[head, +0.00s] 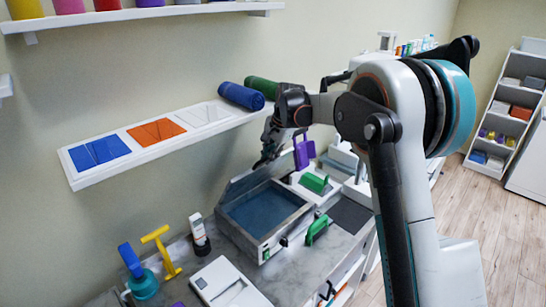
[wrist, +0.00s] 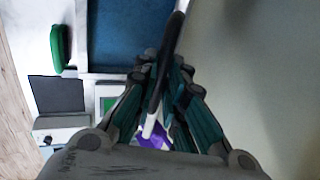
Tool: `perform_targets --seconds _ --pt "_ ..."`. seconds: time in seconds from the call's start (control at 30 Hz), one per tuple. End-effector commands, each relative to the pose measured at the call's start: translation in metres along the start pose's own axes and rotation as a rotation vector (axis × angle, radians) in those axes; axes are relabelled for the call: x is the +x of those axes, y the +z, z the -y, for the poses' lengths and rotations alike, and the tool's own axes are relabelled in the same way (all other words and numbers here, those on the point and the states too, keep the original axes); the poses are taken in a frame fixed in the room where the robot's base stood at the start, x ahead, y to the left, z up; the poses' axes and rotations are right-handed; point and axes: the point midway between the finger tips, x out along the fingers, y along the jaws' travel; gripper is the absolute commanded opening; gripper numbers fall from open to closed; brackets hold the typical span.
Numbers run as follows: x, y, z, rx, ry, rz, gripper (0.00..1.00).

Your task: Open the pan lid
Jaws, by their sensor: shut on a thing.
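The pan (head: 289,238) is a grey box with a blue inside, standing on the counter against the wall. Its blue inside also shows in the wrist view (wrist: 115,38). The pan lid (head: 243,184) stands raised and tilted up at the wall side, so the pan's inside is exposed. My gripper (head: 266,160) is at the lid's upper right end. In the wrist view, my gripper (wrist: 163,68) is shut on the lid's thin edge (wrist: 172,40), with a finger on each side. The exact contact is partly hidden by the fingers.
A wall shelf (head: 180,138) with coloured panels and a blue roll (head: 241,96) is close above the lid. My arm hides part of the counter's right side.

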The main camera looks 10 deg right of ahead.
Motion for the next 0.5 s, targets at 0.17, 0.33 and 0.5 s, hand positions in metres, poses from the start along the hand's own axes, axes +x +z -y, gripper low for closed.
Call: perform_targets --seconds 0.17,0.33,0.5 --pt "0.0006 0.0003 0.0003 0.000 0.001 0.001 0.00" --pt "0.0007 0.0004 0.0003 0.000 0.001 0.001 0.00" --pt "0.0005 0.0003 0.0003 0.000 0.001 0.001 0.31"
